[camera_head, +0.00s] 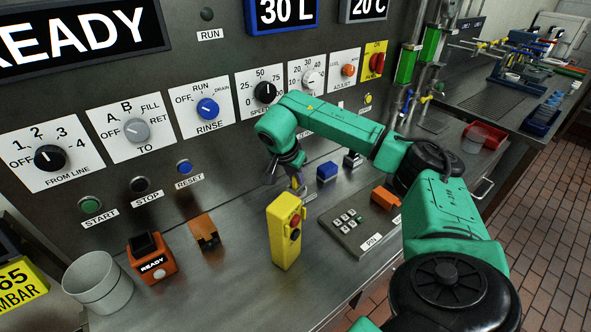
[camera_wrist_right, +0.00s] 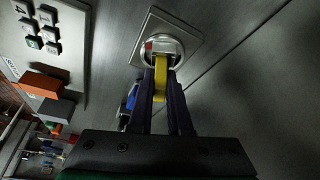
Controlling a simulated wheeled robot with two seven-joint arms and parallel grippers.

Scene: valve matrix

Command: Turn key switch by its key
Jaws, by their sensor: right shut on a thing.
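My right gripper (camera_head: 297,183) reaches down to the desk surface behind the yellow control box. In the right wrist view, the fingers of my right gripper (camera_wrist_right: 161,100) are closed on a yellow key (camera_wrist_right: 160,77). The key's far end meets the round silver key switch (camera_wrist_right: 148,54), which sits on a square grey plate (camera_wrist_right: 187,38). A little red shows at the switch's face. In the head view the gripper and the yellow box hide most of the switch. My left gripper is not in view.
The yellow control box (camera_head: 282,240) stands just in front of my right gripper. A blue block (camera_head: 327,171) and a keypad (camera_head: 350,222) are to the right. An orange READY box (camera_head: 151,258) and a grey cup (camera_head: 95,285) stand at the left. Dials line the panel behind.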

